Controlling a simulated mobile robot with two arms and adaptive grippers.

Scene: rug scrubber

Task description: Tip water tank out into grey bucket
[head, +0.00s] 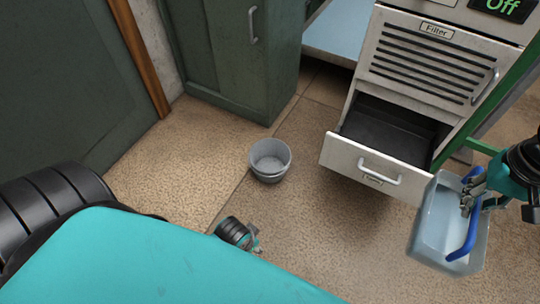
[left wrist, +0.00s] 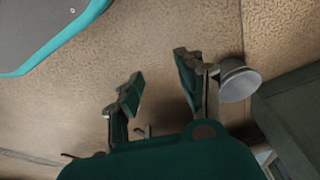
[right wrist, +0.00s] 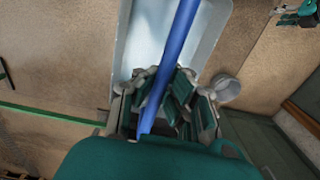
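The water tank (head: 432,228) is a pale translucent box with a blue handle (head: 463,240), at the lower right of the head view. My right gripper (head: 470,195) is shut on the blue handle and holds the tank off the floor, in front of the open drawer. The right wrist view shows the handle (right wrist: 170,70) between the fingers. The grey bucket (head: 269,160) stands upright on the floor, left of the tank and apart from it. My left gripper (left wrist: 160,90) is open and empty, with the bucket (left wrist: 238,80) beyond its fingers to the right.
A machine with a filter panel (head: 420,62) and an open, empty-looking drawer (head: 372,170) stands at the right. A green cabinet (head: 235,60) stands behind the bucket. Carpeted floor (head: 190,150) around the bucket is free.

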